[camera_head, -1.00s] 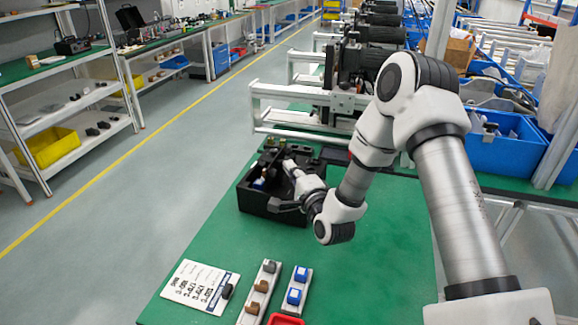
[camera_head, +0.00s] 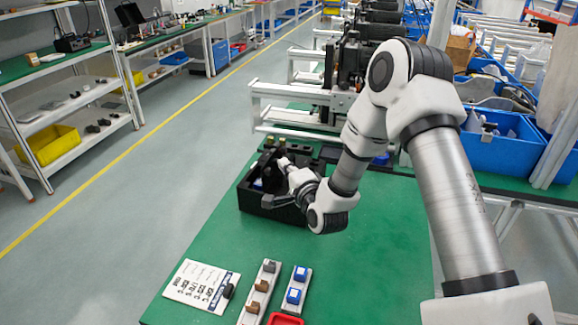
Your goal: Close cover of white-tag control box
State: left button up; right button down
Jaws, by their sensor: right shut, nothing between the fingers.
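A black control box (camera_head: 262,206) stands on the green table in the middle of the head view. A small whitish-blue patch (camera_head: 258,183) shows inside it; I cannot tell if this is the white tag. A dark upright panel (camera_head: 268,166), which looks like the cover, stands tilted at the box's back. My right gripper (camera_head: 284,164) is shut and empty, low over the box at the panel's right side. I cannot tell whether it touches the panel. My gripper and arm hide the box's right part. My left gripper is not in view.
A printed sheet (camera_head: 195,284), a strip with brown blocks (camera_head: 250,308), a strip with blue blocks (camera_head: 291,308) and a red tray (camera_head: 284,319) lie at the table's front. A metal frame with black machinery (camera_head: 335,90) stands behind. The green table (camera_head: 375,260) is clear at right.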

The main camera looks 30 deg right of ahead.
aim_at(272, 156)
jog(key=w+a+r+n+g+p, duration=0.1)
jog(key=g+p, duration=0.1)
jog(key=w+a+r+n+g+p, duration=0.1)
jog(key=n+p, duration=0.1)
jog(key=p, duration=0.1)
jog(key=shift+w+g, duration=0.25)
jog(key=shift+g, duration=0.15)
jog(key=w+a+n+g+p, duration=0.1)
jog(key=g+p, duration=0.1)
jog(key=p, duration=0.1)
jog(key=w+a+n+g+h+p, duration=0.1)
jog(key=p, duration=0.2)
jog(key=shift+w+f+n+g+h+p, duration=0.15)
jog(key=shift+w+n+g+h+p, duration=0.15)
jog(key=shift+w+g+p, duration=0.1)
jog(key=shift+w+a+f+g+h+p, duration=0.25)
jog(key=shift+w+f+g+h+p, duration=0.05)
jog(key=shift+f+p, duration=0.1)
jog(key=shift+w+a+f, duration=0.35)
jog(key=shift+w+f, duration=0.15)
